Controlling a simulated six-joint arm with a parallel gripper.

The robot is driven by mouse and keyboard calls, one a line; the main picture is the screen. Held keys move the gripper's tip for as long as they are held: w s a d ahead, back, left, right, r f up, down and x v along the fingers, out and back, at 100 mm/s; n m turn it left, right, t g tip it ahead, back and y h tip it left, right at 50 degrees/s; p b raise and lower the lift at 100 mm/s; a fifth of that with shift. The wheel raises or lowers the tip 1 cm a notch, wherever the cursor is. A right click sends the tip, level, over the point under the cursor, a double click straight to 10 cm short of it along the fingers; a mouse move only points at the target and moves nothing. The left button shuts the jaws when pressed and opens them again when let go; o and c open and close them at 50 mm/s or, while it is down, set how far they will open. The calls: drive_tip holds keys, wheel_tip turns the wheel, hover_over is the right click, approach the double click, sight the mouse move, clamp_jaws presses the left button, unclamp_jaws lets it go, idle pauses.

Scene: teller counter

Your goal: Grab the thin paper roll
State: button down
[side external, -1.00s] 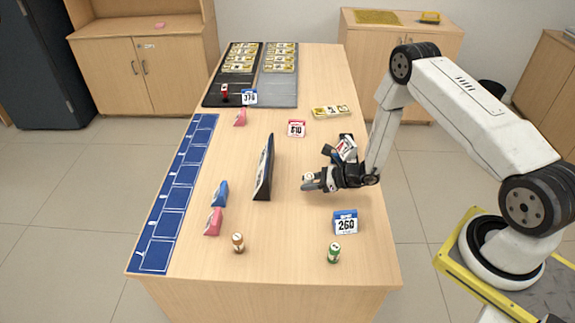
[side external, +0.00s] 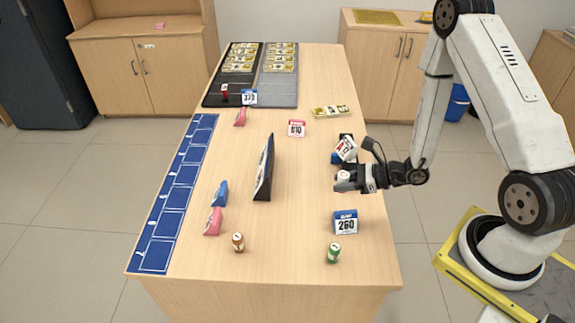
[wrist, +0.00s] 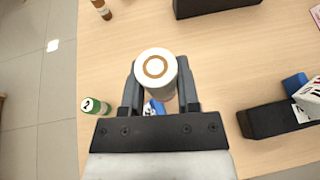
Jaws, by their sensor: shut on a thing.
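A white paper roll with a brown ring on its end (wrist: 156,66) stands between my gripper's two fingers in the wrist view. It also shows as a small white piece (side external: 343,176) in the side view. My gripper (side external: 347,183) is shut on this roll, over the right part of the counter. In the wrist view my gripper (wrist: 154,88) has a finger on each side of the roll. A green-wrapped roll (side external: 333,253) and a brown one (side external: 238,243) stand near the front edge. A red one (side external: 225,91) stands at the back left.
A 260 sign (side external: 345,222) and a card holder (side external: 345,149) are close to my gripper. A dark slanted panel (side external: 265,167) stands mid-counter. A blue slotted mat (side external: 179,180) lies along the left edge. Note trays (side external: 282,90) are at the back. The front middle is clear.

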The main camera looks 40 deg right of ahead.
drive_tip(key=shift+s+a+r, duration=0.1)
drive_tip(key=shift+s+r, duration=0.15)
drive_tip(key=shift+s, duration=0.3)
drive_tip(key=shift+s+r, duration=0.2)
drive_tip(key=shift+s, duration=0.3)
